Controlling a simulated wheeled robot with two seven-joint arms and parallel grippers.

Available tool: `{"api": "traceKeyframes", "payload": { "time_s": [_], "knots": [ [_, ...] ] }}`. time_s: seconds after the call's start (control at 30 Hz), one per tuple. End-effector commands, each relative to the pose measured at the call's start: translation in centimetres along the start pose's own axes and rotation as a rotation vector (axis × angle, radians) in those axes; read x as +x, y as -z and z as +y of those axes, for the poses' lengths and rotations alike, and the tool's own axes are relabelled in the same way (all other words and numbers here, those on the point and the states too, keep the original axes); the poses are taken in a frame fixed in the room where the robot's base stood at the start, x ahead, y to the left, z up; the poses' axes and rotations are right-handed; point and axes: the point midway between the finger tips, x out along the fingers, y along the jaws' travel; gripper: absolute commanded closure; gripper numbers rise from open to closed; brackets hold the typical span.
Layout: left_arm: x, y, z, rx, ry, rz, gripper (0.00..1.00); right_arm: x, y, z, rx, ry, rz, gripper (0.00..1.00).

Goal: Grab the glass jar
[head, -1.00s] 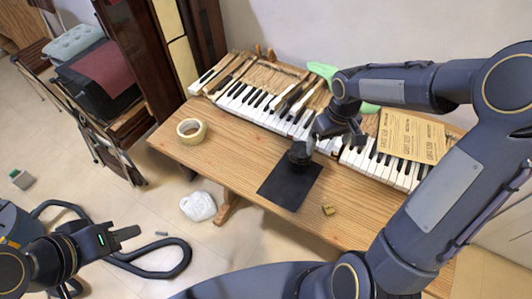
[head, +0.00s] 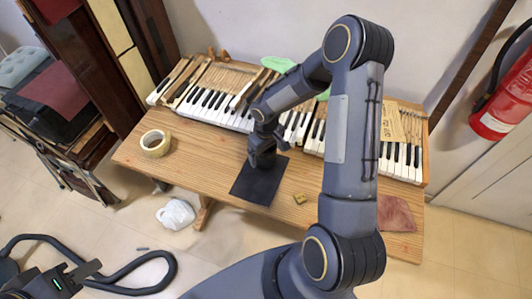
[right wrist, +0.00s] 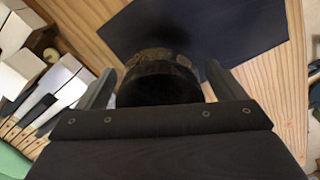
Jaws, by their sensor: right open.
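The glass jar (right wrist: 158,82) is dark and round with a brownish band at its rim. In the right wrist view it stands between the two fingers of my right gripper (right wrist: 160,80), at the edge of a black mat (right wrist: 210,25). The gripper is open, with a finger on each side; I cannot tell whether either touches the jar. In the head view my right gripper (head: 262,160) is low over the black mat (head: 257,186) and hides most of the jar. My left gripper (head: 88,269) is at the lower left, away from the table; its opening is unclear.
A wooden table (head: 215,165) carries a row of piano keys (head: 210,107) along its back. A fire extinguisher (head: 505,100) hangs at right.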

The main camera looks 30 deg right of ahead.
Motion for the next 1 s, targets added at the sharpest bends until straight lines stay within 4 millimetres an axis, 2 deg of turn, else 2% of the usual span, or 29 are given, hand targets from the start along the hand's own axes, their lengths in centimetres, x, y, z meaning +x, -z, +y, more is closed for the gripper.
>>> {"api": "traceKeyframes", "payload": {
  "time_s": [0.17, 0.63, 1.0],
  "knots": [
    [0.03, -0.02, -0.01, 0.0, 0.0, 0.0, 0.64, 0.02, 0.03, 0.02, 0.0, 0.0, 0.001, 0.1],
    [0.02, -0.01, -0.01, 0.0, 0.0, 0.0, 0.64, -0.03, 0.03, 0.01, 0.0, 0.0, 0.001, 0.7],
    [0.26, -0.13, -0.12, 0.0, 0.0, 0.0, 0.64, -0.59, 0.14, 0.06, 0.0, -0.002, 0.005, 0.71]
  ]
}}
